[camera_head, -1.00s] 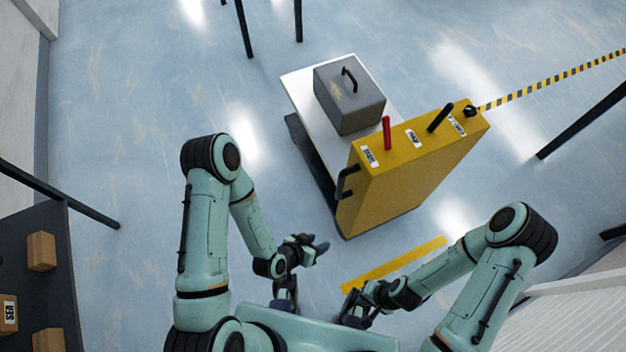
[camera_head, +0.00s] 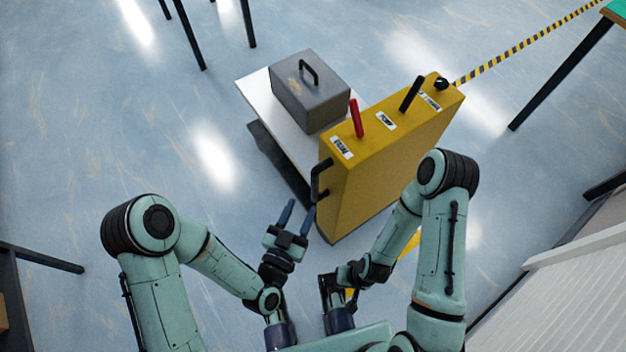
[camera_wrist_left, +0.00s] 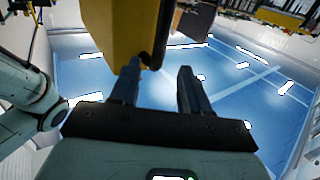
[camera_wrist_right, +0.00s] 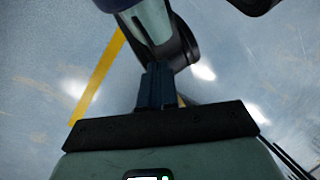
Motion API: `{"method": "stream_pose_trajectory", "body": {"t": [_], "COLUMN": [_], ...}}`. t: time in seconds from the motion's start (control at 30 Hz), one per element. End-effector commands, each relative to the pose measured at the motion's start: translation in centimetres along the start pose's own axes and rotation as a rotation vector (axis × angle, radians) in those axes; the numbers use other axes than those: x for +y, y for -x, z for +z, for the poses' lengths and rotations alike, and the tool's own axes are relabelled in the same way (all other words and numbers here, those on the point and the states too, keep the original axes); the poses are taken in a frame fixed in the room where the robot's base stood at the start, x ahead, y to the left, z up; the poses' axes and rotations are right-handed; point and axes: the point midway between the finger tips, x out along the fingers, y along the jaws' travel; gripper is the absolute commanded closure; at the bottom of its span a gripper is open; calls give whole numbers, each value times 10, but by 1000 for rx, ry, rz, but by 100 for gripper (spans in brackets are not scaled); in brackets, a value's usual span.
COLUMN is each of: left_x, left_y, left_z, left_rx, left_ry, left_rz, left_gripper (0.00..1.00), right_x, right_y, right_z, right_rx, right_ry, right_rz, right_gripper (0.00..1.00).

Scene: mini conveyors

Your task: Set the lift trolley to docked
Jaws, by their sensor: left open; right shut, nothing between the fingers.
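The lift trolley has a yellow upright housing (camera_head: 375,165) and a white platform (camera_head: 258,95). A red lever (camera_head: 356,118), a black lever (camera_head: 411,94) and a black knob (camera_head: 441,84) are on its labelled top. A black handle (camera_head: 319,180) is on its near left end. My left gripper (camera_head: 297,214) is open and empty just short of this handle. In the left wrist view the yellow housing (camera_wrist_left: 110,35) is just beyond the open fingers (camera_wrist_left: 158,85). My right gripper (camera_head: 327,284) is low beside my body; its fingers (camera_wrist_right: 157,86) are shut and empty.
A grey box (camera_head: 310,95) with a handle rests on the platform. A yellow floor strip (camera_wrist_right: 97,77) shows in the right wrist view. A striped yellow-black band (camera_head: 520,47) runs behind the trolley. Table legs stand at the back and right. The floor left of the trolley is clear.

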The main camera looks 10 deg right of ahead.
Motion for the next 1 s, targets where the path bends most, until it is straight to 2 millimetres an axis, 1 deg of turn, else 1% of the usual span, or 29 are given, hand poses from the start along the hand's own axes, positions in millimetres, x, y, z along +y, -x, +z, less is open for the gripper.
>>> {"method": "stream_pose_trajectory", "body": {"t": [0.03, 0.1, 0.33, 0.37, 0.4, 0.5, 0.6, 0.7, 0.83, 1.0], "left_x": [0, 0, 0, 0, 0, 1, 0, 0, 0, 0], "left_y": [-4, -8, -21, -27, -37, -58, -75, -88, -97, -101], "left_z": [3, 3, 3, 2, 0, -1, -1, -1, -1, -1], "left_rx": [4, 3, 3, 3, 3, 3, 2, 1, 1, -1], "left_ry": [-1, -1, 2, 2, 2, 3, 4, 3, 3, 3], "left_rz": [1, 0, 0, 0, 0, 1, -1, 0, 0, 1], "left_gripper": [54, 54, 54, 54, 54, 54, 54, 54, 54, 54], "right_x": [4, 7, 18, 18, 18, 17, 18, 18, 18, 18], "right_y": [-10, -17, -40, -39, -37, -37, -37, -38, -39, -39], "right_z": [-12, -25, -69, -73, -72, -71, -73, -74, -75, -76], "right_rx": [30, 65, 183, 196, 194, 193, 197, 201, 204, 204], "right_ry": [-4, -7, -16, -17, -16, -16, -16, -16, -17, -17], "right_rz": [2, 4, 11, 12, 11, 11, 11, 11, 12, 12], "right_gripper": [100, 100, 100, 100, 100, 100, 100, 100, 100, 100]}}
